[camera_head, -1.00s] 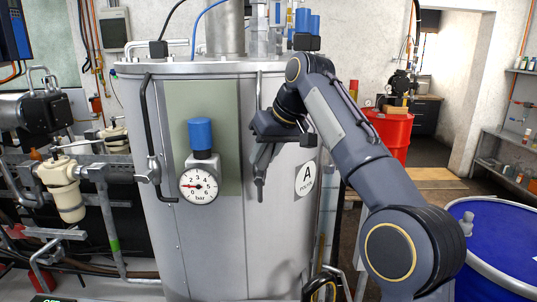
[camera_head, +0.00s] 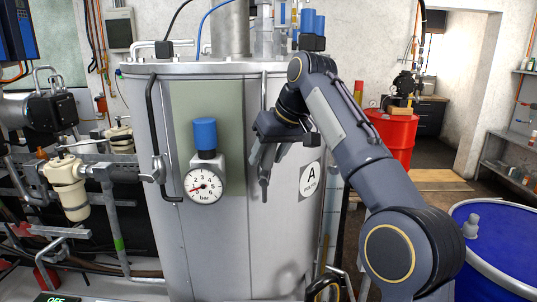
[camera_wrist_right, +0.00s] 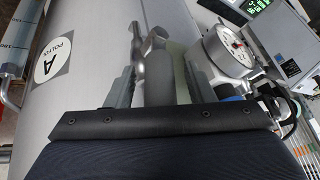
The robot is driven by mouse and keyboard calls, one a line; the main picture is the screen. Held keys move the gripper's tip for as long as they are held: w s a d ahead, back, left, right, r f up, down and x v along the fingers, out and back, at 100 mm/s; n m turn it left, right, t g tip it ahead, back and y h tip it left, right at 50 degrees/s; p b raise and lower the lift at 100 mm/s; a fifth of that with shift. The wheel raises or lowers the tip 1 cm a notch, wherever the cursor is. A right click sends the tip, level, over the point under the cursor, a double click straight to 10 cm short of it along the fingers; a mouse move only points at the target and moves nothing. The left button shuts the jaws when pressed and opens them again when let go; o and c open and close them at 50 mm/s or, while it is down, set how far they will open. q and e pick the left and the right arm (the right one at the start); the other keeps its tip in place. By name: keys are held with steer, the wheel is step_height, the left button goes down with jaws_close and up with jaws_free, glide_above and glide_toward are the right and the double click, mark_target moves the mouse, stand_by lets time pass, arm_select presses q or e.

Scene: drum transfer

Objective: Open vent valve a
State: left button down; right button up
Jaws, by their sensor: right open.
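A steel tank marked A (camera_head: 285,225) fills the middle of the head view. A metal valve handle (camera_head: 264,188) hangs nearly upright on a vertical pipe on its front. My right gripper (camera_head: 264,155) is at this handle with its fingers pointing down towards it. In the right wrist view, the handle (camera_wrist_right: 138,45) shows between the two fingers of the open gripper (camera_wrist_right: 155,80). Whether the fingers touch it is unclear. A round pressure gauge (camera_head: 205,187) with a blue cap sits left of the gripper. Its red needle points to the lower left, near zero. My left gripper is out of view.
A second handle and dark pipe (camera_head: 157,170) stand on the tank's left side. A cream filter housing (camera_head: 70,190) and pipework are further left. A blue drum (camera_head: 497,235) is at the lower right and a red drum (camera_head: 398,138) behind. Open floor lies between.

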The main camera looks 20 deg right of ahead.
steer(key=s+d+r+b, duration=0.2)
steer(key=s+d, duration=0.1)
steer(key=s, duration=0.3)
steer(key=s+d+r+b, duration=0.2)
steer(key=s+d, duration=0.1)
steer(key=s, duration=0.3)
steer(key=shift+s+d+r, duration=0.15)
steer(key=shift+s+d, duration=0.15)
steer(key=shift+s, duration=0.1)
steer(key=s+a+f+m, duration=0.1)
steer(key=s+a+f, duration=0.2)
steer(key=f, duration=0.9)
steer(key=s+a+f+m, duration=0.1)
steer(key=s+a+f, duration=0.1)
steer(key=s+f, duration=0.8)
steer(key=s+a+f+m+y, duration=0.1)
steer(key=s+a+f, duration=0.2)
steer(key=s+f, duration=0.4)
step_height(320, 180, down, 7)
steer(key=shift+s+a+m, duration=0.2)
steer(key=shift+a+m, duration=0.1)
steer(key=shift+a, duration=0.05)
